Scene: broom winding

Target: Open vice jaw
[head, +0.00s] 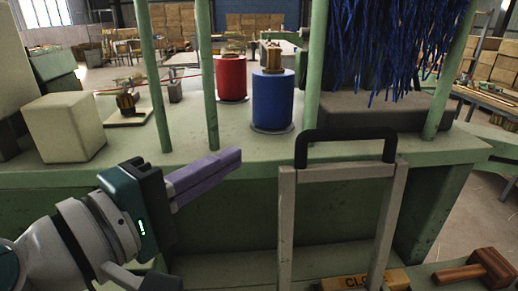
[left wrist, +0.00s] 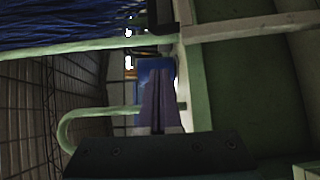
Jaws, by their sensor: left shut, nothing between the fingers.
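My left gripper (head: 234,157) reaches in from the lower left, its purple fingers pressed together and empty. The fingers also show upright in the left wrist view (left wrist: 158,80). They point right, in front of the green bench's edge. To their right stands a pale upright frame with a black grip bar (head: 346,135), apart from the fingers. At its foot is a yellow plate (head: 393,279) with partly hidden lettering that begins "CLO". I cannot clearly make out a vice jaw. My right gripper is not in view.
The green bench (head: 240,178) carries a pale block (head: 65,126), a red spool (head: 231,78) and a blue spool (head: 273,101). Green posts (head: 156,80) rise from it. Blue strands (head: 390,40) hang at upper right. A brown wooden tool (head: 480,271) lies lower right.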

